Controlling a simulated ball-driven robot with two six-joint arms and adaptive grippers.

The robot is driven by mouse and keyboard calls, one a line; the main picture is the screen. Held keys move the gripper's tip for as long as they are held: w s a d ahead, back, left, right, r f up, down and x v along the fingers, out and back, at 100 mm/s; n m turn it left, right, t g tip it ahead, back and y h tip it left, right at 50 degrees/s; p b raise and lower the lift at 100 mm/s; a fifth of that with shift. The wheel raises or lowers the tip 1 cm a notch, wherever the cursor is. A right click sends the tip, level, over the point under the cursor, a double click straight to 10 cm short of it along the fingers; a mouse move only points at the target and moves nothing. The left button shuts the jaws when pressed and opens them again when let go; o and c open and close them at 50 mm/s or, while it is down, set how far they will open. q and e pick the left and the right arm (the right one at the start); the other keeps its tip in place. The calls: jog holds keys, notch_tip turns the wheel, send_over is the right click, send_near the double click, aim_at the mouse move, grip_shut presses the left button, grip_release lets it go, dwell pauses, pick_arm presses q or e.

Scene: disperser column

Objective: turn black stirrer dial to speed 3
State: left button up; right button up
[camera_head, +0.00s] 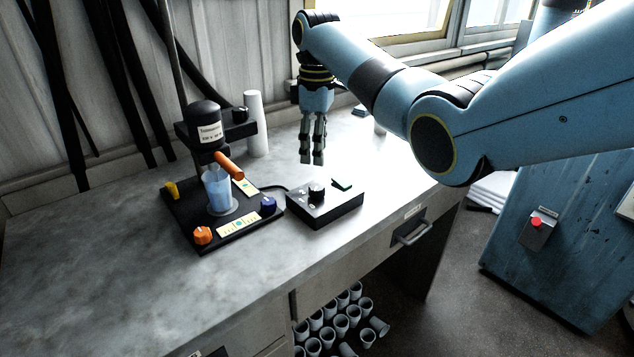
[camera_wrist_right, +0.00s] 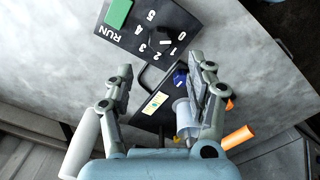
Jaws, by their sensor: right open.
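The black stirrer dial (camera_head: 317,190) sits on top of a dark control box (camera_head: 338,212) on the bench. In the right wrist view the dial (camera_wrist_right: 164,38) is ringed by the numbers 0 to 5, with the word RUN beside a green button (camera_wrist_right: 118,13). A short white line shows on the dial; I cannot tell for sure which number it marks. My right gripper (camera_head: 312,161) is open and empty. It points down above the bench, behind the box and apart from it. It also shows in the right wrist view (camera_wrist_right: 165,78). My left gripper is not in view.
A white cylinder (camera_head: 254,125) stands behind. The bench's left side is clear.

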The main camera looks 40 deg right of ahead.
aim_at(317, 186)
notch_tip(317, 186, down, 9)
jog(key=shift+f, duration=0.15)
jog(key=c, duration=1.1)
jog(key=shift+c, duration=0.2)
jog(key=shift+m, duration=0.3)
